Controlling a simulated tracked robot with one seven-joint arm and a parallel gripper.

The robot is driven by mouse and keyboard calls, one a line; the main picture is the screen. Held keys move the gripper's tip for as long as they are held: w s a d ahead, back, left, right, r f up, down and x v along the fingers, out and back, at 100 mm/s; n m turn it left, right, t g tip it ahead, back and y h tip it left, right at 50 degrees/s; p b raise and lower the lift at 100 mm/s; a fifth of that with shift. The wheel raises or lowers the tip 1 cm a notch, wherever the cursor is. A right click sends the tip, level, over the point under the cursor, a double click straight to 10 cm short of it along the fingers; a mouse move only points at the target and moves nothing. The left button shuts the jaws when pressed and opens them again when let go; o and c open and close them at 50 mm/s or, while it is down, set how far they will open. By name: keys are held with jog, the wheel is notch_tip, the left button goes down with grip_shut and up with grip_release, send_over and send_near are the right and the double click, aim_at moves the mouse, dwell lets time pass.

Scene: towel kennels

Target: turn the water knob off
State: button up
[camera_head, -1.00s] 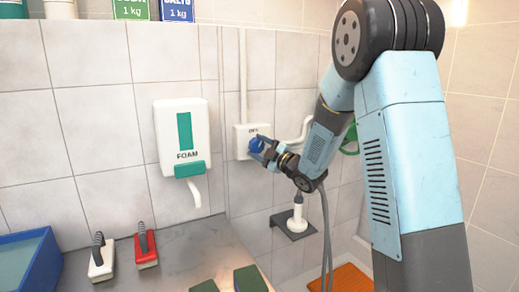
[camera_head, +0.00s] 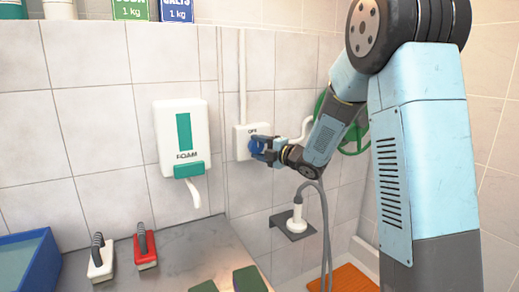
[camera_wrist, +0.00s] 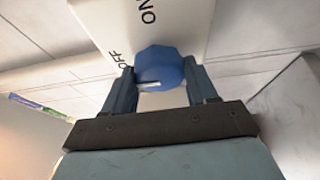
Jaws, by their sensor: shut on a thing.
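In the wrist view the knob (camera_wrist: 160,68) is an angular blue dial with a white pointer mark. The white box there (camera_wrist: 190,25) shows the words OFF and ON. The pointer mark lies on the lower left of the knob face, on the side toward the word OFF. My gripper (camera_head: 264,151) is at the knob. In the wrist view its two fingers (camera_wrist: 160,85) are on either side of the knob, closed on it.
A white FOAM dispenser (camera_head: 182,138) hangs left of the box. A white nozzle (camera_head: 297,218) stands on a small wall shelf below. A green reel (camera_head: 353,140) is partly behind my arm. Brushes (camera_head: 146,247) and a blue tub (camera_head: 32,265) are on the grey counter.

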jog(key=shift+s+a+f, duration=0.1)
jog(key=shift+a+f, duration=0.05)
jog(key=shift+f, duration=0.15)
jog(key=o, duration=1)
jog(key=shift+r, duration=0.15)
jog(key=v, duration=1.3)
jog(key=shift+s+d, duration=0.2)
jog(key=shift+d, duration=0.15)
jog(key=shift+r, duration=0.1)
